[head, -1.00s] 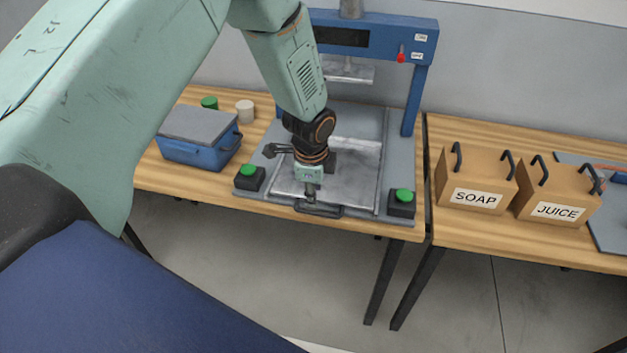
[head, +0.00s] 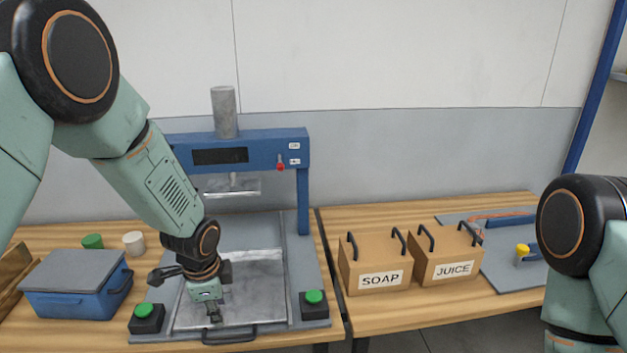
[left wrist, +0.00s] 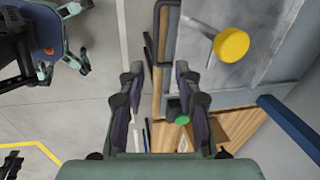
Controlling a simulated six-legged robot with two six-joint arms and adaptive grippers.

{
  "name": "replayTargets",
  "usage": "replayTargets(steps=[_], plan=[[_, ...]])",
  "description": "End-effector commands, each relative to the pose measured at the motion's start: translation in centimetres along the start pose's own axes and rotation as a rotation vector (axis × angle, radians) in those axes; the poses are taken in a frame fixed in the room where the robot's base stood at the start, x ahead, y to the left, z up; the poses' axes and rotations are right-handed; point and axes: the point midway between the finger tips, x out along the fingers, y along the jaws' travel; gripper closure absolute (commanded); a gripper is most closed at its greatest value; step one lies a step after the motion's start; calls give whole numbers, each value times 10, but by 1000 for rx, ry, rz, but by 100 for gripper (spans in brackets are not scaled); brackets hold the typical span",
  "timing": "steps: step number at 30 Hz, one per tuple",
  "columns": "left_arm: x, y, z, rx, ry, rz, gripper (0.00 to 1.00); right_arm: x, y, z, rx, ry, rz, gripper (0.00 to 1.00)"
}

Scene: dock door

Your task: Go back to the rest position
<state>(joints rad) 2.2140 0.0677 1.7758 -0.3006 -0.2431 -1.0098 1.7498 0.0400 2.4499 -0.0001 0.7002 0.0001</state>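My left gripper (head: 213,312) hangs from the left arm in front of a blue press (head: 305,200), over the front of its metal tray (head: 255,290) and near the tray's black handle (head: 228,335). In the left wrist view my left gripper (left wrist: 157,75) has its two fingers apart with nothing between them. A yellow round knob on a metal stem (left wrist: 231,45) shows over the tray, right of the fingers; the head view does not show it there. My right arm comes in at the right edge of the head view; its gripper is out of sight.
Green buttons (head: 145,311) (head: 314,297) flank the tray. A blue box with a grey lid (head: 75,300) stands left. A SOAP box (head: 360,272) and JUICE box (head: 440,262) stand on the right table, beside a grey board (head: 510,280) with a yellow-topped part (head: 522,249).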

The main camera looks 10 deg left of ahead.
Motion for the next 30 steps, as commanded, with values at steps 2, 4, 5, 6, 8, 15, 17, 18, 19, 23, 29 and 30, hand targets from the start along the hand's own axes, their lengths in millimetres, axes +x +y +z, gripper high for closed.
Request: replayTargets(steps=[2, 4, 5, 6, 8, 15, 17, 18, 19, 23, 29, 30], plan=[[1, -7, -7, -122, 42, -47, 66, 0, 0, 0, 0, 0, 0, 60], [4, -1, -13, -281, 95, -79, 66, 0, 0, 0, 0, 0, 0, 60], [10, 6, -15, -355, 117, -86, 66, 2, 0, 0, 0, 0, 0, 60], [20, 19, -15, -457, 143, -88, 66, 7, 0, 0, 0, 0, 0, 60], [43, 46, -12, -610, 170, -78, 66, 18, 0, 0, 0, 0, 0, 60], [129, 178, 23, -1095, 149, -3, 66, 70, 0, 0, 0, -1, 0, 60], [144, 210, 34, -1171, 119, 15, 66, 83, 1, 0, 0, 0, 0, 60], [153, 231, 42, -1211, 95, 27, 66, 91, 1, 0, 0, 0, 0, 60], [159, 247, 48, -1236, 75, 36, 66, 97, 1, 0, 0, 0, 0, 60], [181, 311, 71, -1284, -25, 85, 66, 122, 1, 0, 0, 0, 0, 60], [202, 367, 89, -1276, -130, 152, 66, 144, 1, 0, 0, 0, 0, 60], [205, 371, 90, -1275, -137, 157, 66, 146, 1, 0, 0, 0, 0, 60]])
